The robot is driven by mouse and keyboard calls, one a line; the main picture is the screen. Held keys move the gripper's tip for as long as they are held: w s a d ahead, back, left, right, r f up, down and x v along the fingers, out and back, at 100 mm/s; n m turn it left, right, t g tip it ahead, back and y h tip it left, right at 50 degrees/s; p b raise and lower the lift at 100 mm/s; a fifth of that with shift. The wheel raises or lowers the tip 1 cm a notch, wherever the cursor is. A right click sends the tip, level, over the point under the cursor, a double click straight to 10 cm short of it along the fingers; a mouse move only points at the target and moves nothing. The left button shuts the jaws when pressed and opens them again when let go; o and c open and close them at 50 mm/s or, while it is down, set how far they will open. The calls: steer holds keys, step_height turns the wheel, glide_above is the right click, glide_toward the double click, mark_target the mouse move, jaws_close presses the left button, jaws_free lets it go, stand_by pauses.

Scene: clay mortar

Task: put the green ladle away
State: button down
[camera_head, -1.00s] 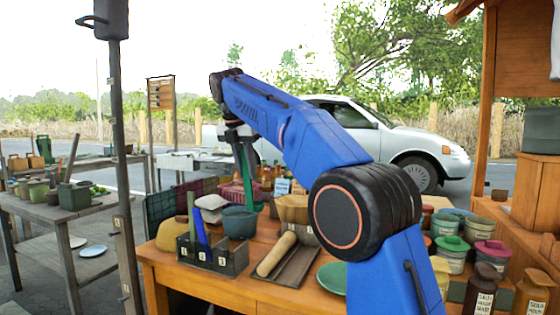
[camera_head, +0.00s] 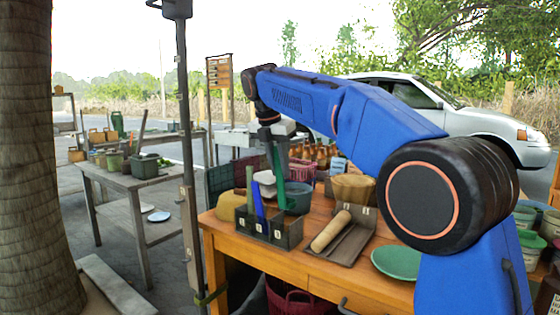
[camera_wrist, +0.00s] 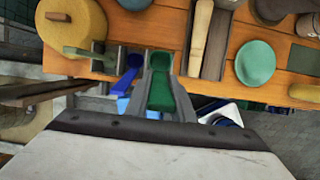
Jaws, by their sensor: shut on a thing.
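The green ladle (camera_head: 279,168) hangs from my gripper (camera_head: 270,128), which is shut on it; its bowl end points down. In the wrist view the green ladle (camera_wrist: 160,85) lies between the fingers (camera_wrist: 160,98). A dark rack (camera_head: 286,240) with numbered compartments stands at the table's left front. A blue ladle (camera_head: 258,200) stands in its middle compartment and an olive ladle (camera_head: 249,185) in its left one. The right compartment appears empty. The green ladle is above and behind the rack's right part; I cannot tell whether its lower end is clear of the rack.
A grey-green pot (camera_head: 298,198) stands close behind the rack. A rolling pin (camera_head: 331,230) lies in a dark tray right of it, and a green plate (camera_head: 397,262) lies further right. A yellow-brown round object (camera_head: 232,206) is at the left. A dark post (camera_head: 186,150) rises left of the table.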

mark_target(282, 206)
steer(key=shift+f, duration=5)
steer(key=c, duration=1.5)
jaws_free()
steer(key=shift+o, duration=0.2)
